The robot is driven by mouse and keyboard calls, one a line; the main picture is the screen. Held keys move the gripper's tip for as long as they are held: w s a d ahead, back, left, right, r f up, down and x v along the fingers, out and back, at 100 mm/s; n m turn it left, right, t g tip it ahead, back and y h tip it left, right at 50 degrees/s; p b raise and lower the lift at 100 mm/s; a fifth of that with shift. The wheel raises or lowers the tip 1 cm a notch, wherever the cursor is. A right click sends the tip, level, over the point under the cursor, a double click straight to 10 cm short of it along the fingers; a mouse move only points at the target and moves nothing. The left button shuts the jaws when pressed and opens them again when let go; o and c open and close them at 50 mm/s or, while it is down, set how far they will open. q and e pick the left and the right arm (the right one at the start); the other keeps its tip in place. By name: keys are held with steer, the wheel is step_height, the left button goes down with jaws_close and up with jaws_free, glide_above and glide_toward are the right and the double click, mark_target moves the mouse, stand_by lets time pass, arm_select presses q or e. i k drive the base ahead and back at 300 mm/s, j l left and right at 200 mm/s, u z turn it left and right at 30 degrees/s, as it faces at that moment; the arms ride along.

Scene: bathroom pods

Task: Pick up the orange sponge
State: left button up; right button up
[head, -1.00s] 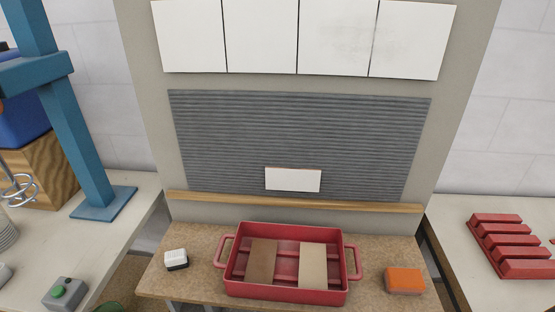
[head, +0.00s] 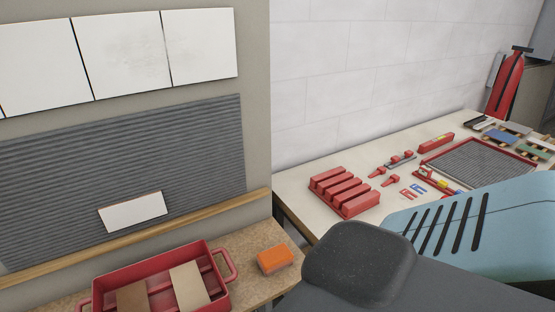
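The orange sponge (head: 275,260) lies on the right end of the brown speckled counter, just right of the red tray (head: 228,280). It is a small orange block with a paler lower edge, and nothing touches it from above. The red tray has side handles and holds a brown tile (head: 132,298) and a beige tile (head: 189,286). Its lower part is cut off by the picture edge. Neither of my grippers is in view.
A white tile (head: 134,212) rests on the grey ribbed panel (head: 80,165) above a wooden ledge (head: 150,240). A white table (head: 300,200) to the right holds a red slotted rack (head: 344,193), small red tools and a red-rimmed tray (head: 430,158). A gap separates the counter from this table.

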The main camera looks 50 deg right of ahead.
mark_target(273, 259)
steer(key=z, duration=0.4)
steer(key=i+l+z, duration=0.1)
steer(key=z, duration=0.3)
steer(key=i+z, duration=0.15)
steer(key=z, duration=0.65)
steer(key=i, duration=0.05)
